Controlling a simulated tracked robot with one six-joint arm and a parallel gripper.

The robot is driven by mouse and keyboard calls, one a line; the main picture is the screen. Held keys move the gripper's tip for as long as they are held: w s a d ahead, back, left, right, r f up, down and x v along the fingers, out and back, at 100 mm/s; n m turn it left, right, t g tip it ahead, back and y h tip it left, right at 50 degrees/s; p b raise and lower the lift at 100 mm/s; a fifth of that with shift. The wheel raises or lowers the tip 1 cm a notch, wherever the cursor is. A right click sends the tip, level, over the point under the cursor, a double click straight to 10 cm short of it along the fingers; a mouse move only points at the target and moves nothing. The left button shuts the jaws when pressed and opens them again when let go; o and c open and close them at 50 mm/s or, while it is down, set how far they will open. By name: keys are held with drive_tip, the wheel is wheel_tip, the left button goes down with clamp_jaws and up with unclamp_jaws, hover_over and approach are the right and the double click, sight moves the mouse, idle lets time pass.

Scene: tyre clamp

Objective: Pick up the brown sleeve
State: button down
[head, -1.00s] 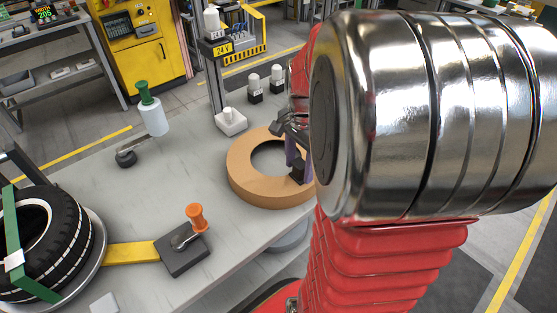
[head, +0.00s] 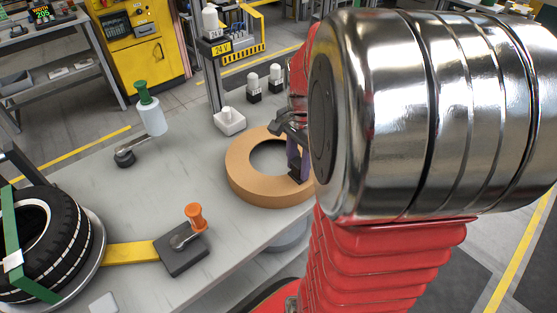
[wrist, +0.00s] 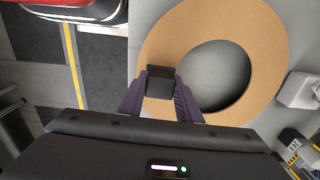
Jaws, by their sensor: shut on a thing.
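The brown sleeve (head: 248,183) is a wide, flat tan ring at the right part of the grey workbench in the head view. It lies flat, on or just above the bench top; I cannot tell which. It also fills the upper right of the wrist view (wrist: 268,60). My gripper (head: 293,156) is at the ring's right side, with its purple fingers and dark tips shut on the ring's wall. The fingertips also show at the ring's left part in the wrist view (wrist: 163,84). My arm hides the ring's far right edge in the head view.
The grey workbench (head: 150,195) has free room left of the ring. A tyre (head: 50,235) with a green strap stands front left, beside an orange-handled clamp (head: 190,235).

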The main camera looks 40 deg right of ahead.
drive_tip(key=shift+r, duration=0.1)
wheel_tip(320, 180, up, 10)
drive_tip(key=shift+f, duration=0.2)
drive_tip(key=shift+r, duration=0.15)
idle(0.3)
drive_tip(key=shift+s, duration=0.15)
idle(0.4)
